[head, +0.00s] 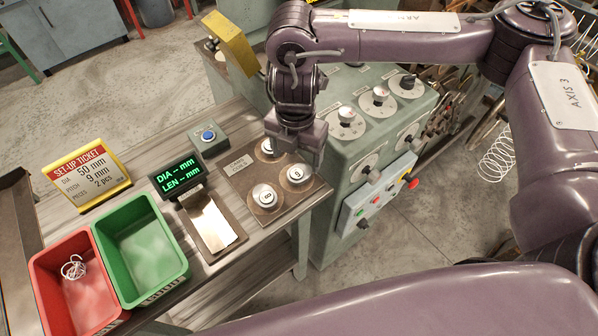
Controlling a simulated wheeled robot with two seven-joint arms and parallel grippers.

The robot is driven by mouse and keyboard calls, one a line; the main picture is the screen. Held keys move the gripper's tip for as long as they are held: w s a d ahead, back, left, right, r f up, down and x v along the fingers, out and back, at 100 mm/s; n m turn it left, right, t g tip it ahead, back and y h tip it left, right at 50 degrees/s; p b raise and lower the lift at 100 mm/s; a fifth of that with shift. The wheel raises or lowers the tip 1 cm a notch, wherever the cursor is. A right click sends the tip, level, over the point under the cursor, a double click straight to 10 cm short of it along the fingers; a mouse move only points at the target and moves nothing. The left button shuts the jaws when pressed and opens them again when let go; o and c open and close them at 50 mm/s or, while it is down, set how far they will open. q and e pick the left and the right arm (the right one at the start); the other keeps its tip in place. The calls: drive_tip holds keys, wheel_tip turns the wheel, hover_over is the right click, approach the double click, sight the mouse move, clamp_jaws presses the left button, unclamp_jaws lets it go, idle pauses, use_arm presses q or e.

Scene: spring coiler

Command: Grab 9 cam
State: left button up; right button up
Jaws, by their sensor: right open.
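Three round silver cams stand on a brown plate (283,207) on the bench. The cam marked 9 (297,174) is at the plate's right. A cam that seems marked 8 (265,196) is at its front, and a third cam (267,147) is at the back, its mark too small to read. My right gripper (296,156) is open and points down over the plate, just behind the 9 cam in the picture. It looks empty; I cannot tell whether its fingers touch a cam. My left gripper is not in view.
A set-up ticket (90,174) reads 50 mm, 9 mm, 2 pcs. A red bin (45,262) holds a wire coil; a green bin (140,240) is empty. A display (177,174), a blue button (208,136) and the green machine (350,150) with dials stand near the plate.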

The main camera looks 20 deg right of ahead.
sight(297, 175)
wheel_tip(297, 175, down, 2)
drive_tip(key=shift+w+d+f+p, duration=0.1)
drive_tip(key=shift+w+f+p, duration=0.1)
drive_tip(key=shift+f, duration=1.2)
drive_tip(key=shift+w+d+f+p, duration=0.1)
drive_tip(key=shift+w+f, duration=0.05)
drive_tip(key=shift+f, duration=1.25)
drive_tip(key=c, duration=1.2)
